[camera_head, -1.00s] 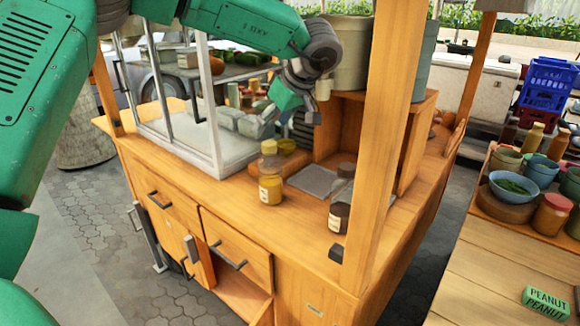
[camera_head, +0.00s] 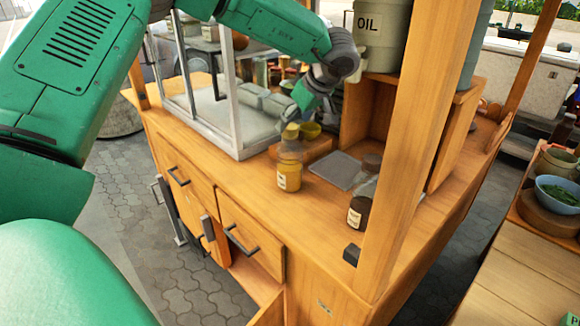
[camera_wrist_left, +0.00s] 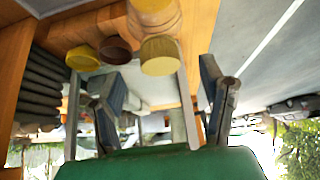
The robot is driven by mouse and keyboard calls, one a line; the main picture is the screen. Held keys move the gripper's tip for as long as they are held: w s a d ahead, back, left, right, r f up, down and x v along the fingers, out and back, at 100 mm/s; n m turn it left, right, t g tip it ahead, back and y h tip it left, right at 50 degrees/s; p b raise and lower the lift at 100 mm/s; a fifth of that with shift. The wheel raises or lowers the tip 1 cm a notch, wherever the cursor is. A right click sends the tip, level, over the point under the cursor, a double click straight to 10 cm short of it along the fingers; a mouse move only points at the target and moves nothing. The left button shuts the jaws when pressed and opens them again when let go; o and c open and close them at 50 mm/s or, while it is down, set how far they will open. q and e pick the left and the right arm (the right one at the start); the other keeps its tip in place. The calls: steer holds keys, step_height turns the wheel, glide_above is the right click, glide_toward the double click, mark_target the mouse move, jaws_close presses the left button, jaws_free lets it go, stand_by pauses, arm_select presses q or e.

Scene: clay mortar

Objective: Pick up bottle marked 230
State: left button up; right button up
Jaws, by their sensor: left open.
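A clear bottle with a yellow cap and yellow contents (camera_head: 289,178) stands upright on the wooden cart counter. A second bottle with dark contents (camera_head: 361,207) stands to its right, nearer the corner post. Their label numbers are too small to read. My left gripper (camera_head: 302,108) is behind and above the yellow bottle, apart from it and pointing down. In the left wrist view its two fingers (camera_wrist_left: 163,95) are spread with nothing held between them. Round yellow and brown tops show beyond the fingers there. My right gripper is not in view.
A glass-sided case (camera_head: 237,125) stands left of the bottles. A grey plate (camera_head: 335,169) lies between and behind them. A wooden post (camera_head: 413,150) rises at the front right. A pot marked OIL (camera_head: 381,38) stands on the shelf.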

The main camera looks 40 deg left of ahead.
mark_target(290, 159)
arm_select(q)
steer(key=x, duration=0.3)
steer(key=d+x, duration=0.1)
steer(key=shift+a+f+b, duration=0.2)
steer(key=shift+f+b, duration=0.15)
steer(key=shift+f, duration=0.2)
steer(key=shift+a, duration=0.1)
jaws_close()
